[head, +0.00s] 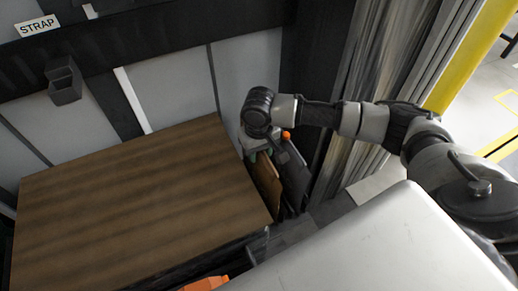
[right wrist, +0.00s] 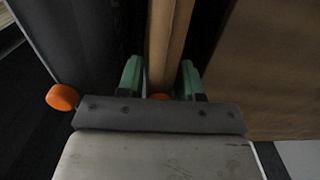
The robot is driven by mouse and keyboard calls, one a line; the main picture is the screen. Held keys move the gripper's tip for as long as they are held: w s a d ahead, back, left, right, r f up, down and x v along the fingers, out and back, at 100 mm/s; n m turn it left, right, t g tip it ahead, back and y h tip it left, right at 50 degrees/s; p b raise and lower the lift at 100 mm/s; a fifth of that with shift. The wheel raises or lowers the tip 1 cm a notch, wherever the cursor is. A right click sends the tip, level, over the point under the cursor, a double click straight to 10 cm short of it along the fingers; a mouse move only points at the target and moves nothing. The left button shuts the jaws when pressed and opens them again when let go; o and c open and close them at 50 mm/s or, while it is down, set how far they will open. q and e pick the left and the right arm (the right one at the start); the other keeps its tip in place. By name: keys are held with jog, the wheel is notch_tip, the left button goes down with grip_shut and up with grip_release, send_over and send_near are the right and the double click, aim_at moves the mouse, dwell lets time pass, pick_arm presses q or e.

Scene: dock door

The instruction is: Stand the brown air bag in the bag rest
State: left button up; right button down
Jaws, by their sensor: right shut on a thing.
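The brown air bag (head: 267,181) is a flat upright panel between the large brown wooden box and a dark panel. My right gripper (head: 262,153) is above it, pointing down, shut on its top edge. In the right wrist view the green fingertips (right wrist: 160,78) lie on both sides of the brown air bag (right wrist: 164,42); a bit of orange shows between them. I cannot make out the bag rest for certain; dark grey parts (head: 292,232) show low beside the box. My left gripper is not in view.
A dark grey panel (head: 293,177) with an orange knob (right wrist: 62,97) stands close beside the bag. The large wooden box (head: 140,205) fills the left. A small dark holder (head: 65,85) hangs on the wall under a STRAP sign (head: 37,26). Room around the gripper is narrow.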

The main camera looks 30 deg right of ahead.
jog(key=c, duration=0.6)
grip_release()
jog(key=shift+f, duration=0.1)
jog(key=shift+c, duration=0.2)
notch_tip(320, 180, up, 11)
jog(key=shift+f+p, duration=0.1)
jog(key=shift+p, duration=0.75)
jog(key=shift+s, duration=0.1)
